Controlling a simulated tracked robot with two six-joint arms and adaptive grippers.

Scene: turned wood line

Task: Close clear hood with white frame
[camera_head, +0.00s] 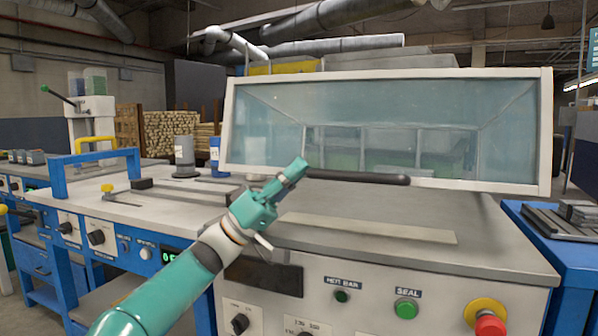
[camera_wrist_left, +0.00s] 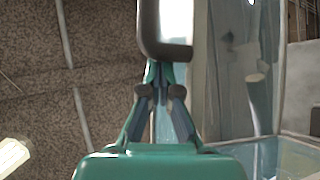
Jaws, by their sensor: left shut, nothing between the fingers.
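The clear hood with a white frame (camera_head: 545,130) stands over the grey sealing machine, its front pane tilted and its lower edge raised above the machine's top. A dark bar handle (camera_head: 360,177) runs along the lower front edge. My left gripper (camera_head: 300,166) is shut and empty at the left end of this handle; whether it touches is unclear. In the left wrist view the shut fingers (camera_wrist_left: 160,85) are just by the dark, bent end of the handle (camera_wrist_left: 165,50), with the clear pane (camera_wrist_left: 240,70) to the right. My right gripper is not in view.
The machine's grey top (camera_head: 420,215) has a pale strip (camera_head: 365,228) along it. Its front carries a green button (camera_head: 406,308) and a red stop button (camera_head: 490,318). A blue-framed bench (camera_head: 110,200) adjoins on the left; a blue table (camera_head: 560,245) stands at right.

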